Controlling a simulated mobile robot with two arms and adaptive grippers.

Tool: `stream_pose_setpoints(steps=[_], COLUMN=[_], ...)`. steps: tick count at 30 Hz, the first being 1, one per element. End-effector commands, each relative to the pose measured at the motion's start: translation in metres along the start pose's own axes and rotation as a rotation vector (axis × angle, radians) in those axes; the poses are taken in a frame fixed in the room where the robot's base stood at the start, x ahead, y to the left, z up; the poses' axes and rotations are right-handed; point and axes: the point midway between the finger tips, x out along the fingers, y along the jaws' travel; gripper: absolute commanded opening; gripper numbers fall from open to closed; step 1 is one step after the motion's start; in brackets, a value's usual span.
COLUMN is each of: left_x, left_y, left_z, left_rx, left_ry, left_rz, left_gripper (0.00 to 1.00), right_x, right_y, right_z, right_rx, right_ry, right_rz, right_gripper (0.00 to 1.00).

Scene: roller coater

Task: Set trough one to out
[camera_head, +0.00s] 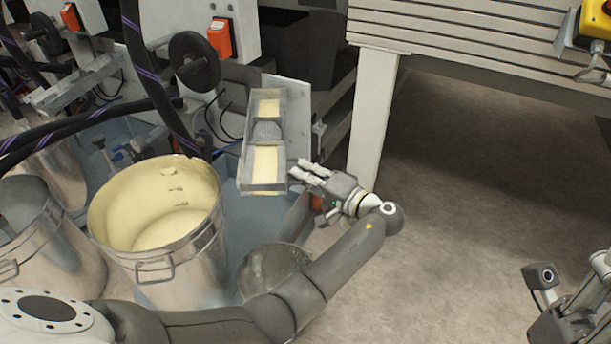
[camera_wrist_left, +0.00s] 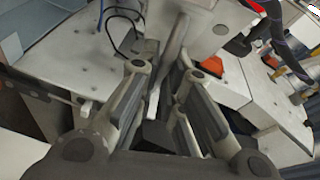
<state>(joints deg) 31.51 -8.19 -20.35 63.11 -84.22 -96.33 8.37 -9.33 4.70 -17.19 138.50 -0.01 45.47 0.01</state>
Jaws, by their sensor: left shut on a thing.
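The trough (camera_head: 268,150) is a long, narrow grey metal tray with cream-coloured material in it. It sits in the middle of the head view, above and beside the floor buckets. My left gripper (camera_head: 300,172) is at the trough's lower right edge, with its fingers pointing at that side. In the left wrist view its two fingers (camera_wrist_left: 163,92) are close together around a thin grey part. The fingers partly hide that part, which appears to be the trough's edge. Part of my right gripper (camera_head: 548,300) shows at the lower right of the head view, away from the trough; its fingertips are unclear.
An open bucket (camera_head: 160,215) with cream material stands left of the trough, beside other metal buckets. Black hoses (camera_head: 140,70) and machine units with orange switches (camera_head: 220,38) are behind. A white table leg (camera_head: 375,120) stands right of the left gripper. The floor at right is clear.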

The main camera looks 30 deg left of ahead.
Motion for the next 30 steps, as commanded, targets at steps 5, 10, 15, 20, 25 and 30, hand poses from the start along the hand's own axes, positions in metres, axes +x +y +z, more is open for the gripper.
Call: stream_pose_setpoints(steps=[5,10,15,20,25,30], left_x=[-0.0015,-0.0019,-0.0025,-0.0018,-0.0011,-0.0008], left_y=[0.0010,0.0007,0.0006,0.0004,0.0003,-0.0018], left_z=[-0.0020,-0.0030,-0.0039,-0.0032,-0.0023,-0.0024], left_rx=[-0.001,-0.002,-0.002,-0.002,-0.002,-0.003], left_ry=[-0.001,0.002,0.005,0.002,-0.001,-0.002], left_rz=[0.004,0.005,0.006,0.004,0.002,0.002], left_gripper=[0.00,0.00,0.10,0.30,0.30,0.30], right_x=[0.0010,0.0014,0.0014,0.0014,0.0014,0.0002], right_y=[-0.0002,-0.0003,-0.0003,-0.0002,-0.0002,0.0003], right_z=[0.0000,0.0000,0.0000,0.0000,-0.0001,-0.0002], right_rx=[-0.001,0.000,0.000,0.000,0.000,-0.001], right_ry=[0.005,0.006,0.006,0.006,0.006,0.001], right_rz=[-0.002,-0.002,-0.002,-0.002,-0.002,0.000], right_gripper=[0.33,0.33,0.33,0.33,0.33,0.33])
